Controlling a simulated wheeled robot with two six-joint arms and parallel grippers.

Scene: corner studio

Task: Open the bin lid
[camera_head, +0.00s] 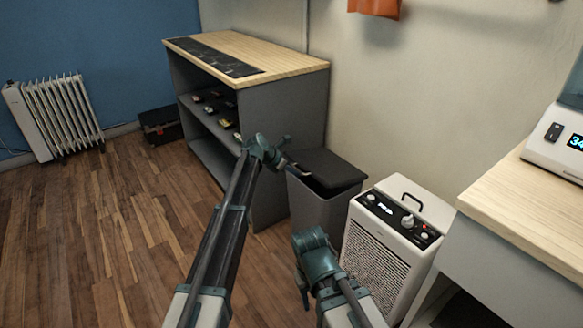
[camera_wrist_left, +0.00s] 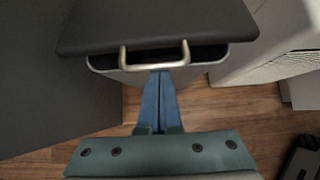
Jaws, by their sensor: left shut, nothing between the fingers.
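The grey bin (camera_head: 315,208) stands between the shelf unit and a white appliance. Its dark lid (camera_head: 330,167) is raised a little at the front edge, with a dark gap above the rim; the lid also shows in the left wrist view (camera_wrist_left: 160,22). A pale metal loop handle (camera_wrist_left: 154,64) juts from the lid's front edge. My left gripper (camera_wrist_left: 161,74) is shut and empty, its fingertips at the handle's crossbar; I cannot tell whether they touch. In the head view, my left gripper (camera_head: 289,164) is at the lid's front left. My right gripper (camera_head: 312,258) is low in front, its fingers not clear.
The shelf unit (camera_head: 285,125) stands close on the bin's left. The white appliance (camera_head: 385,245) with knobs and a top handle stands close on its right. A wood-topped table (camera_head: 535,195) is further right. The wooden floor (camera_head: 110,220) at left is clear.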

